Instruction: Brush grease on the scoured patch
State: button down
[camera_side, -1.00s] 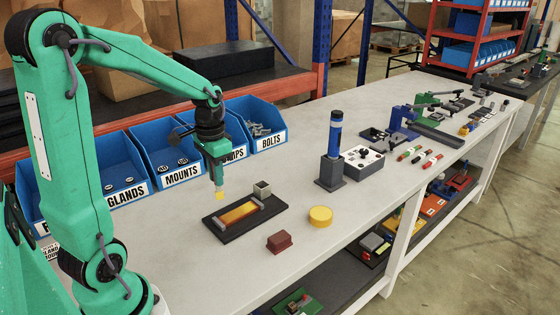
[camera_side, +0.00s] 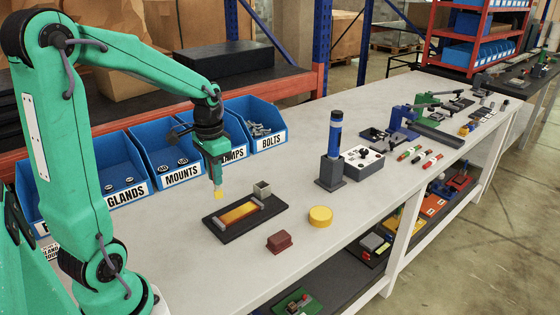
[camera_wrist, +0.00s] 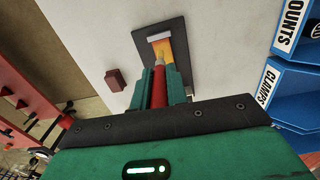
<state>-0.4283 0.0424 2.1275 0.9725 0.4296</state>
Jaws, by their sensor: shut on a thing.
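My gripper (camera_side: 216,173) is shut on a brush and points down over the bench. The brush (camera_wrist: 158,92) has a red handle in the wrist view; its pale yellow tip (camera_side: 218,195) shows below the jaws in the side view. A small grey open cup (camera_side: 262,189) stands at the plate's back right. No grease can be made out.
A maroon block (camera_side: 280,241) and a round yellow tin (camera_side: 320,215) lie in front of the plate. A blue-topped cylinder in a dark stand (camera_side: 334,150) is to the right. Blue labelled bins (camera_side: 183,177) line the back edge.

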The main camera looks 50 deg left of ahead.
aim_at(220, 188)
jog(key=shift+f, duration=0.15)
jog(key=shift+f, duration=3.2)
jog(key=shift+w+f, duration=0.25)
jog(key=shift+w, duration=0.15)
jog(key=shift+w+a+f, duration=0.1)
jog(key=shift+w+f, duration=0.1)
jog(key=shift+w, duration=0.75)
jog(key=shift+w+a+f, duration=0.1)
jog(key=shift+w+f, duration=0.1)
jog(key=shift+w, duration=2.15)
jog(key=shift+s+d+f, duration=0.1)
jog(key=shift+s+d, duration=0.05)
jog(key=shift+s, duration=3.6)
jog(key=shift+r, duration=4.1)
